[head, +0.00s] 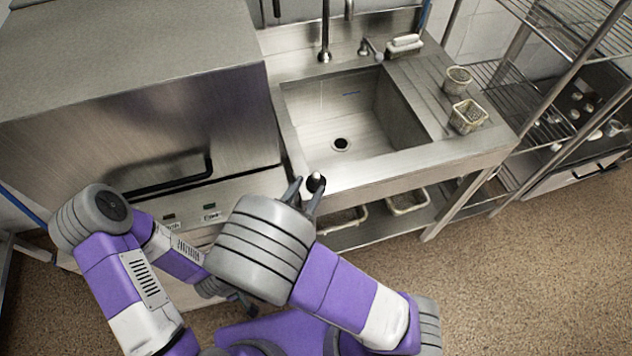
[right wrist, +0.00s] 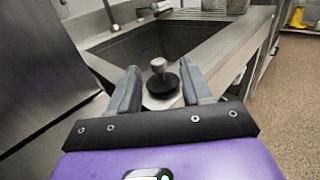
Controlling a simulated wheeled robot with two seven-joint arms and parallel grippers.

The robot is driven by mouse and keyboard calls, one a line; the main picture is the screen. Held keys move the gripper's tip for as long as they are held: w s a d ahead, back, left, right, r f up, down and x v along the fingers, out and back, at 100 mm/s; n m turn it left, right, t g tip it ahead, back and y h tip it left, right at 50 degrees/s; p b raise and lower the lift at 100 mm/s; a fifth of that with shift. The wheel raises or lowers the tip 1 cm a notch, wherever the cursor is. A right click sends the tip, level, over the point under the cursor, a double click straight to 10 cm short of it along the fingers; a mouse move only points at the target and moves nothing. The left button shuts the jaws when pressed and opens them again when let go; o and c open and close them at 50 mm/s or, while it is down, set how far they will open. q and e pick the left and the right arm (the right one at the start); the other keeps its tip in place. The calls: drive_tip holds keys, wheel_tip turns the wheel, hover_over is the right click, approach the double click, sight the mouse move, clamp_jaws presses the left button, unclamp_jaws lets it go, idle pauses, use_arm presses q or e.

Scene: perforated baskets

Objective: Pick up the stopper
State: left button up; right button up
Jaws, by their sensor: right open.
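The stopper (head: 316,182) is a black disc with a metal knob, and it stands on the front ledge of the sink (head: 330,110). It also shows in the right wrist view (right wrist: 161,82), knob up. My right gripper (head: 308,188) is open at the sink's front edge. In the right wrist view its two fingers (right wrist: 160,78) lie on either side of the stopper, with visible gaps between them and it. My left gripper (head: 240,302) is low behind my right arm, mostly hidden, and its jaws cannot be made out.
Two small perforated baskets (head: 467,117) (head: 457,80) stand on the right drainboard, near a brush (head: 404,45). A steel dishwasher (head: 150,120) borders the sink on the left. Wire shelves (head: 560,20) stand at the right.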

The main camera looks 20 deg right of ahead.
sight(314, 178)
drive_tip(key=x, duration=0.2)
drive_tip(key=b+x, duration=0.1)
drive_tip(key=x, duration=0.1)
drive_tip(key=shift+w+d+f, duration=0.15)
drive_tip(key=shift+w+f, duration=0.1)
drive_tip(key=shift+w, duration=0.15)
drive_tip(key=shift+w+d+b, duration=0.25)
drive_tip(key=shift+b, duration=0.05)
drive_tip(key=shift+r, duration=0.1)
drive_tip(key=shift+c, duration=0.2)
clamp_jaws()
